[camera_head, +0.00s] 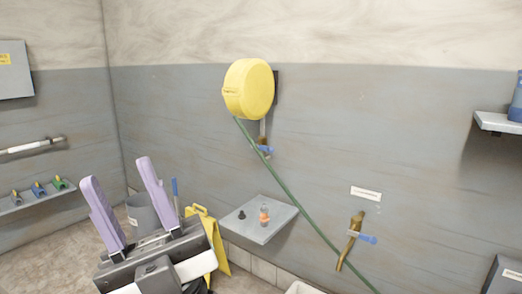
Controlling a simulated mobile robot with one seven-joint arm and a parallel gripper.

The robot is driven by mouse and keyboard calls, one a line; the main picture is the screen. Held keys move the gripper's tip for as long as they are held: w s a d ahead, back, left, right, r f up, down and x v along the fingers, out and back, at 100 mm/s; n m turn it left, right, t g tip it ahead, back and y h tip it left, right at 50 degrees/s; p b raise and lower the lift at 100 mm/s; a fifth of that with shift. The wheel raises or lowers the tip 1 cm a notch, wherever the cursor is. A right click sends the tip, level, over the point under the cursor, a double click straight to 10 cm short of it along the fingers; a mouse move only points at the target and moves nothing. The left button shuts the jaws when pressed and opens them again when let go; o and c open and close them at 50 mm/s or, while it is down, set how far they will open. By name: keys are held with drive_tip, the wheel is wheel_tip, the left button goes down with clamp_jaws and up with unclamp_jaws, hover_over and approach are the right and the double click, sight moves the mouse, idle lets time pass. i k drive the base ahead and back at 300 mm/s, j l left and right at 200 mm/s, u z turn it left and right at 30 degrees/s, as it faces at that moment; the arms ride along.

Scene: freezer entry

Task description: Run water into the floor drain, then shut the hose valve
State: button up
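A green hose (285,190) runs from the yellow wall reel (248,90) down to the lower right, out of the frame. A small valve with a blue handle (265,149) sits on the wall just below the reel. I cannot tell whether either valve is open. No water and no floor drain show. My gripper (116,169), with two purple fingers, is open and empty at the lower left, well apart from the hose and valves.
A grey wall shelf (262,228) holds a small orange-and-white bottle (264,214) and a dark item. A yellow floor sign (219,250) and grey bucket (140,212) stand behind my gripper. A left shelf (30,202) holds several coloured fittings. A right shelf (497,123) holds a blue container.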

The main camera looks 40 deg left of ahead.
sight(270, 149)
drive_tip(key=z, duration=0.5)
drive_tip(key=u, duration=1.55)
drive_tip(key=z, duration=0.4)
drive_tip(key=i+j+z, duration=0.65)
drive_tip(key=i+j, duration=0.35)
drive_tip(key=j, duration=0.15)
drive_tip(key=i+j+z, duration=0.1)
drive_tip(key=i+j, duration=0.25)
drive_tip(key=j, duration=0.1)
